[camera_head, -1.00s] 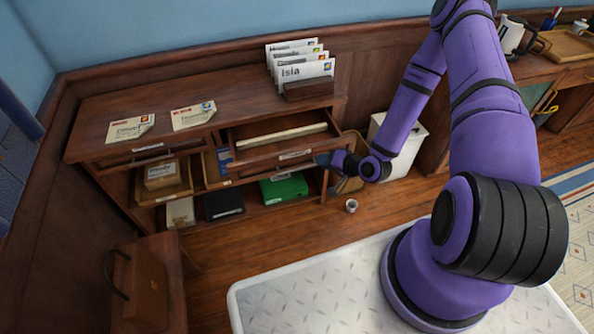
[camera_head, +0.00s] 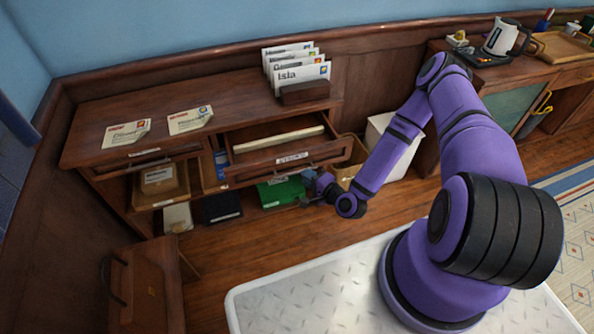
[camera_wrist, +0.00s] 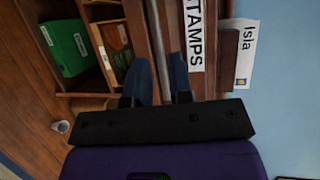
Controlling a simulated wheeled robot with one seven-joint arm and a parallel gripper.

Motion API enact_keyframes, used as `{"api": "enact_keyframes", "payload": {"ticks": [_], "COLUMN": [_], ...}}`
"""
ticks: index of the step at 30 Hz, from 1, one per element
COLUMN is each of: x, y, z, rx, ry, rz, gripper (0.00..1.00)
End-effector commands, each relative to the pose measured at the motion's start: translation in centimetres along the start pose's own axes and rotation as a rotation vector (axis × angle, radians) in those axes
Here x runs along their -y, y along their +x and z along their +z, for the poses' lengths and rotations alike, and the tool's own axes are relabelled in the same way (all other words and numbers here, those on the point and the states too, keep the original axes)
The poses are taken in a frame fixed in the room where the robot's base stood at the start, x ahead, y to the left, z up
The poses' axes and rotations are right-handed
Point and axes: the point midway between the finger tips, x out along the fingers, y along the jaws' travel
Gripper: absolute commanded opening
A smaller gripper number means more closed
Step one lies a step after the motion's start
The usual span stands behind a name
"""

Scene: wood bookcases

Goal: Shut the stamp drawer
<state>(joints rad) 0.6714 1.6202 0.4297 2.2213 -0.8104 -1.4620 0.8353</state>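The stamp drawer (camera_head: 285,162) sticks out open from the right side of the wooden desk, with a pale strip lying inside it. Its white label (camera_wrist: 195,36) reads STAMPS in the wrist view. My gripper (camera_head: 314,184) is low in front of the drawer's right part. In the wrist view its two dark blue fingers (camera_wrist: 160,72) are apart, close to the brown drawer front beside the label. Nothing shows held between them. I cannot tell whether a finger touches the drawer.
The desk top (camera_head: 230,110) carries two letters and a rack of envelopes (camera_head: 300,75). Below are shelves with a green box (camera_head: 282,192) and several other boxes. A white bin (camera_head: 393,150) is to the right.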

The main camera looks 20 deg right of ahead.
Motion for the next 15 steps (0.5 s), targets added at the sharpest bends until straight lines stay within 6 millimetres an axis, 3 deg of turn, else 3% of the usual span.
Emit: {"api": "enact_keyframes", "payload": {"ticks": [6,15], "x": [0.0,0.0], "y": [3.6,5.5], "z": [0.0,0.0], "rx": [0.000,-0.001], "ry": [-0.002,0.000], "rz": [-0.001,0.001], "gripper": [0.20,0.20]}}
